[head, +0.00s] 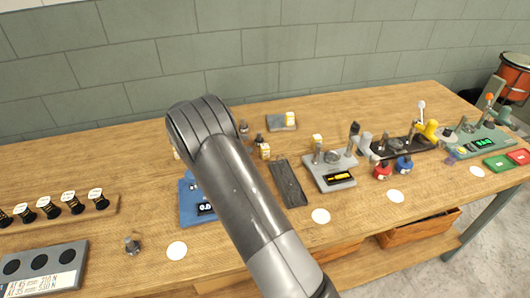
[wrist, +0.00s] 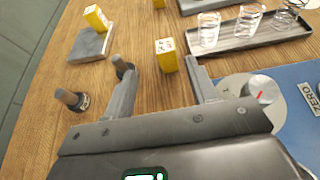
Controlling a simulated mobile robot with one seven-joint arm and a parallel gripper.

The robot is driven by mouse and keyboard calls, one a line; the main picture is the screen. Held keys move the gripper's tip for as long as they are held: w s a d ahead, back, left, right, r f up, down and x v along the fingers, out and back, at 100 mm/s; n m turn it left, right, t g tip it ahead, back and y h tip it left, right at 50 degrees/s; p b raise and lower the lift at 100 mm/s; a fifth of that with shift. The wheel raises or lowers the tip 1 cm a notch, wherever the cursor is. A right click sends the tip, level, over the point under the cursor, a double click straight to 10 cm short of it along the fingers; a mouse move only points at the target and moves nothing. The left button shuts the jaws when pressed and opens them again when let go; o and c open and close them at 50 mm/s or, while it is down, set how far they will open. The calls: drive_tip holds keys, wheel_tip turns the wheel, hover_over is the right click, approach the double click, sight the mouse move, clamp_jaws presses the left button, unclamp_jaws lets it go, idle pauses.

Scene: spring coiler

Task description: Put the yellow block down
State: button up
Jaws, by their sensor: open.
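A yellow block (wrist: 166,60) with a pale, marked top stands upright on the wooden table in the wrist view, just beyond and between my fingertips. My gripper (wrist: 161,69) is open, with no block visibly clamped in it. A second yellow block (wrist: 96,17) stands on a grey plate (wrist: 88,44), also seen in the head view as a block (head: 290,118) on a plate (head: 275,123). Part of a third yellow block (wrist: 159,3) shows at the wrist view's top edge. In the head view my arm hides the gripper; a yellow block (head: 264,151) shows beside the arm.
Two dark-based pegs (wrist: 70,98) (wrist: 121,65) stand left of the block. Machines (head: 334,170) crowd the table's right.

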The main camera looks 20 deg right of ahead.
sight(263, 147)
drive_tip(key=x, duration=0.5)
drive_tip(key=shift+s+x, duration=0.2)
drive_tip(key=shift+x, duration=1.15)
drive_tip(key=shift+s+x, duration=0.15)
drive_tip(key=shift+x, duration=1.15)
drive_tip(key=shift+c, duration=0.5)
drive_tip(key=shift+r, duration=0.1)
drive_tip(key=c, duration=1)
